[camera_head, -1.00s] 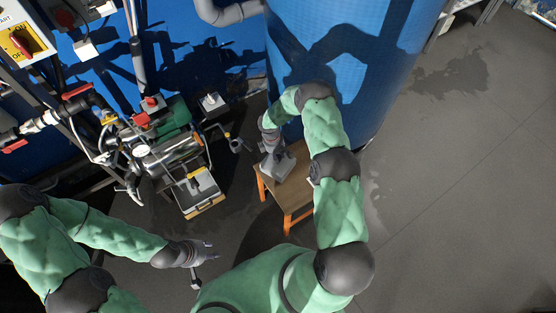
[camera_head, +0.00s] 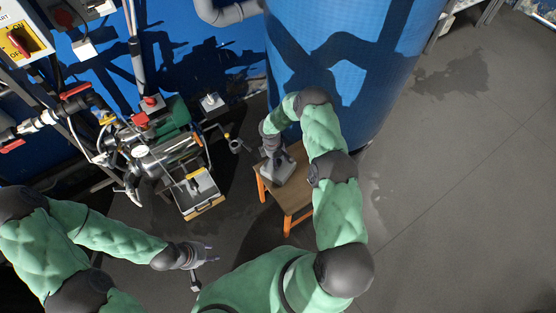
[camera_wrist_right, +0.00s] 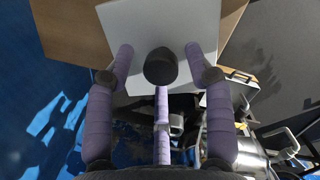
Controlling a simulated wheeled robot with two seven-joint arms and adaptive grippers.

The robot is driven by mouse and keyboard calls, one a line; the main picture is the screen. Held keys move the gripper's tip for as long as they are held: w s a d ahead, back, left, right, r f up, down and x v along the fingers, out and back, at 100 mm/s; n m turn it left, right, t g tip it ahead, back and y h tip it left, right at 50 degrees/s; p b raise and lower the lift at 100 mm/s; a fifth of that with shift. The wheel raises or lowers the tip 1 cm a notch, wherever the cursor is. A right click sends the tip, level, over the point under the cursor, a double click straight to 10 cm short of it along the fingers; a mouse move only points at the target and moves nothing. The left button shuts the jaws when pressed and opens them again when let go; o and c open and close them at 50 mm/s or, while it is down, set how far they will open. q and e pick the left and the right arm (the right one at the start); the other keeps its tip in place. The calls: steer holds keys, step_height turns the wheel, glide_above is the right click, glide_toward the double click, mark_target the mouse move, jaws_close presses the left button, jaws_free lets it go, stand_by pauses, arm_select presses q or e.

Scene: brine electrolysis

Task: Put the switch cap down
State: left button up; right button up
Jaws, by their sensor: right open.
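A dark round knob (camera_wrist_right: 160,66), which looks like the switch cap, shows in the right wrist view against a pale flat plate (camera_wrist_right: 150,20). My right gripper (camera_wrist_right: 160,62) is open, with its purple fingers spread on both sides of the knob and a third finger below it in the picture. I cannot tell whether the knob touches the plate. In the head view my right gripper (camera_head: 272,158) points down over the wooden stool (camera_head: 287,205), and the cap is hidden there. My left gripper (camera_head: 211,252) is open and empty above the floor.
A blue tank (camera_head: 350,60) stands right behind the stool. Left of the stool are pump equipment (camera_head: 170,130) and an open case (camera_head: 198,192). A red switch on a yellow plate (camera_head: 20,43) is at the upper left. Floor at the right is free.

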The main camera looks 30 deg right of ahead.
steer(key=shift+r, duration=0.25)
step_height(320, 180, up, 11)
steer(key=w+a+p, duration=0.1)
steer(key=a+p, duration=0.1)
steer(key=p, duration=0.1)
steer(key=s+a+f+m+y, duration=0.2)
steer(key=s+a+m+y, duration=0.35)
steer(key=s+a, duration=1)
steer(key=s+a+r+m, duration=0.1)
steer(key=s+a+m, duration=0.1)
steer(key=s, duration=0.3)
steer(key=s+a+r+m+t, duration=0.1)
steer(key=s+a+m, duration=0.1)
steer(key=s+m, duration=0.3)
steer(key=shift+s+r, duration=0.35)
steer(key=shift+s, duration=0.25)
steer(key=shift+a, duration=0.1)
